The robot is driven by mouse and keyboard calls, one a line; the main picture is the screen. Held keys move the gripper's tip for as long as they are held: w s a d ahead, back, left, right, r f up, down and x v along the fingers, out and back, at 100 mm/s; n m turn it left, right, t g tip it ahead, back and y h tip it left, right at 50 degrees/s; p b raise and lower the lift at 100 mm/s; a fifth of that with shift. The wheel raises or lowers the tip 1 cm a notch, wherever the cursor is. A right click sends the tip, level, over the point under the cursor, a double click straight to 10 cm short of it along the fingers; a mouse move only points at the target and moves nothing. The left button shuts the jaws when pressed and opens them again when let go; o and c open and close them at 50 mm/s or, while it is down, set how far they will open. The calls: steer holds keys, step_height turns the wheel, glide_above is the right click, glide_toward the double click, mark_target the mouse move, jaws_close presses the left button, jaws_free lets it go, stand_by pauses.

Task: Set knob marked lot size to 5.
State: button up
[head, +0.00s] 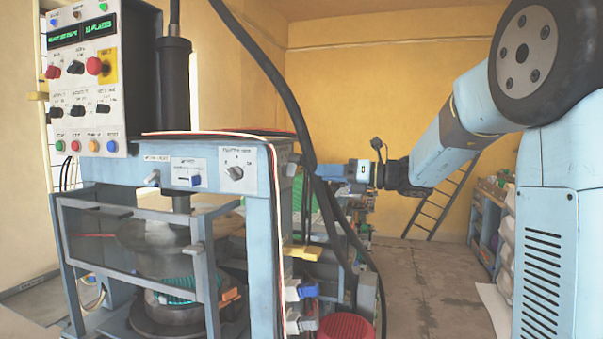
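Another pointer knob (234,172) sits on a white plate on the press's front beam. The labels are too small to read, so I cannot tell which knob is marked lot size or its setting. My gripper (332,171) points left, beside the right end of the beam and apart from the panel. Black cables pass near its fingertips, and its opening is unclear.
The press frame (262,240) encloses a dark round platen. Thick black hoses (300,110) hang between my gripper and the panel. A slider plate (188,174) is left of the beam knob. A red basket (346,327) stands low.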

mark_target(290, 170)
steer(key=x, duration=0.7)
steer(key=shift+f, duration=0.1)
steer(key=shift+c, duration=0.4)
jaws_close()
steer(key=shift+d, duration=0.1)
